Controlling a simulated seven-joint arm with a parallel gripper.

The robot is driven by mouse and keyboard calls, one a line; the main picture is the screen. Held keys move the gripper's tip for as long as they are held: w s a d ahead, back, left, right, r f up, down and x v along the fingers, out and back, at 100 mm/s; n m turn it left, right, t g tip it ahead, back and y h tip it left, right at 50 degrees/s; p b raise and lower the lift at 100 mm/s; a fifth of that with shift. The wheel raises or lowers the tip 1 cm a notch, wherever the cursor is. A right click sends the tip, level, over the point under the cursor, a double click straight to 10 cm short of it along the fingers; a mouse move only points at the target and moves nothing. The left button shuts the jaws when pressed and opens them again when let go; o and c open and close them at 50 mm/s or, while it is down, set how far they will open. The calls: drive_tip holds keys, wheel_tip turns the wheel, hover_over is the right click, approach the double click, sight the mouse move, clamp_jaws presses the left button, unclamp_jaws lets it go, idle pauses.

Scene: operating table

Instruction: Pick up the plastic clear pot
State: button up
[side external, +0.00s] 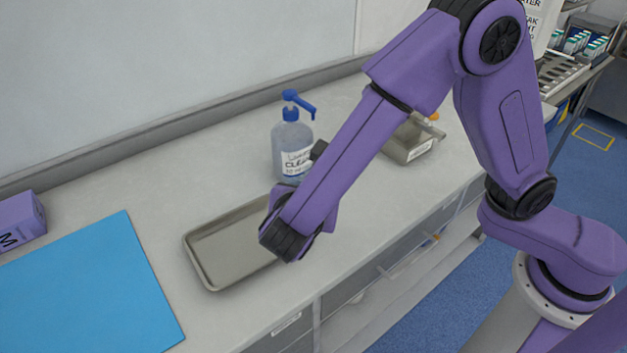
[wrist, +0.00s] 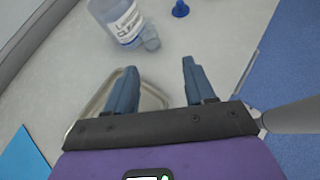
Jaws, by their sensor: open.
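A small clear pot (wrist: 150,39) stands on the counter close to a clear pump bottle (wrist: 122,22) in the wrist view. In the side view my arm and the bottle (side external: 291,150) make the pot hard to pick out. My gripper (wrist: 159,68) is open, with two blue-grey fingers apart and nothing between them. In the wrist view the pot lies beyond the fingertips, roughly ahead of the gap. In the side view my arm hides the fingers.
A metal tray (side external: 202,262) lies below my wrist. A blue mat (side external: 85,290) and a purple box (side external: 20,222) are at the left. A grey bin (side external: 408,152) stands behind my arm. A small blue object (wrist: 180,9) is right of the bottle.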

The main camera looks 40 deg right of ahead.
drive_tip(key=shift+n+t, duration=0.6)
drive_tip(key=x, duration=0.3)
drive_tip(key=a+x, duration=0.1)
drive_tip(key=x, duration=0.3)
drive_tip(key=w+x, duration=0.1)
drive_tip(key=x, duration=0.3)
drive_tip(key=shift+w+a+f, duration=0.25)
drive_tip(key=shift+f, duration=0.15)
drive_tip(key=shift+x, duration=2.5)
drive_tip(key=shift+s+d, duration=0.15)
drive_tip(key=c, duration=0.9)
